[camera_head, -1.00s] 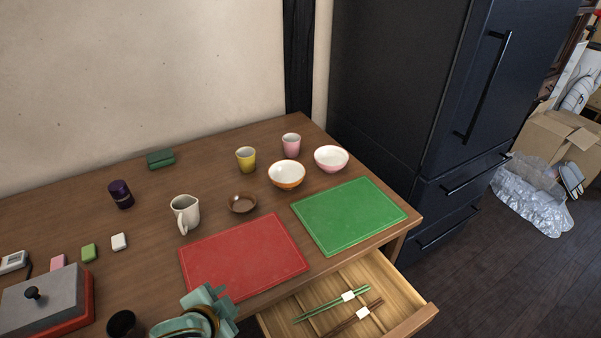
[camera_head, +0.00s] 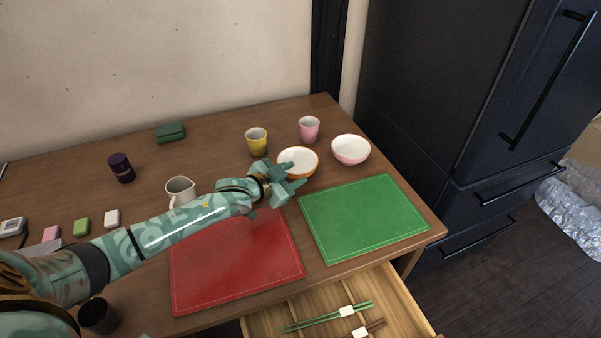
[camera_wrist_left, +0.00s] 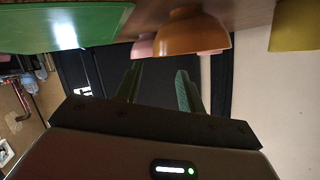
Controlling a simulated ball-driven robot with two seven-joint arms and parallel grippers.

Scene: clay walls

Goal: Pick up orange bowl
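The orange bowl (camera_head: 299,158), white inside, stands upright at the back of the wooden table. It also shows in the left wrist view (camera_wrist_left: 188,37), where the picture is upside down. My left gripper (camera_head: 297,175) reaches in from the left, and its fingers overlap the bowl's near left side in the head view. In the left wrist view its two fingers (camera_wrist_left: 158,88) are spread with nothing between them, and the bowl lies beyond them. I cannot tell whether a finger touches it. My right gripper is in neither view.
A yellow cup (camera_head: 256,141), a pink cup (camera_head: 309,129) and a pink bowl (camera_head: 351,150) stand close around it. A white mug (camera_head: 181,190) is by my arm. Red (camera_head: 220,265) and green (camera_head: 365,218) boards lie in front, above an open drawer (camera_head: 400,300).

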